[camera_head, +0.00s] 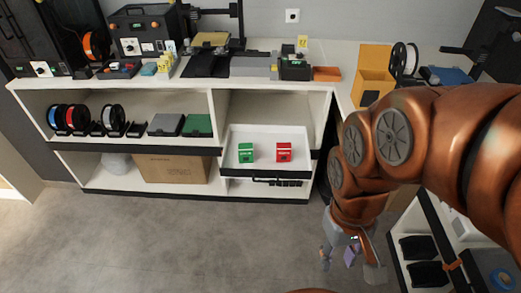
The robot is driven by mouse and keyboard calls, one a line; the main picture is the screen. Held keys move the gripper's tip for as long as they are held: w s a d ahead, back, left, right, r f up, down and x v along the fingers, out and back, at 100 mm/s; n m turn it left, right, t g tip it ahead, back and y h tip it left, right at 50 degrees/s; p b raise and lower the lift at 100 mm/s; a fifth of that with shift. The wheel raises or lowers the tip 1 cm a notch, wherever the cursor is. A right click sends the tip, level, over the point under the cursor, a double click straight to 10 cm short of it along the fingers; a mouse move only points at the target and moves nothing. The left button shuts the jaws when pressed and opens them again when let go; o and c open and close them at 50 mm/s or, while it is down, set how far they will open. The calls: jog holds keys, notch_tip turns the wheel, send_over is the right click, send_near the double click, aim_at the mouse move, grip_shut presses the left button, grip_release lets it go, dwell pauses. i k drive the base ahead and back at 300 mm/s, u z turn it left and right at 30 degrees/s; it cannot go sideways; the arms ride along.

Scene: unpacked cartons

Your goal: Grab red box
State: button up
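A small red box (284,152) stands in a white open drawer or tray (265,134) in the right part of the shelf unit. A small green box (246,153) stands to its left in the same tray, apart from it. My gripper (350,262) hangs at the lower right over the floor, below and to the right of the red box and well apart from it. Its fingers look spread, with nothing seen between them.
The white shelf unit (174,92) carries spools, flat cases and a cardboard carton (172,169). Another open unit with black items (419,247) stands at the right. Grey floor (180,245) is clear in front.

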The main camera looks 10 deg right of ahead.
aim_at(283, 150)
jog(key=u, duration=0.35)
jog(key=k, duration=0.5)
jog(key=u, duration=1.25)
jog(key=i, duration=0.8)
jog(key=z, duration=0.65)
jog(key=i, duration=0.85)
jog(key=z, duration=0.7)
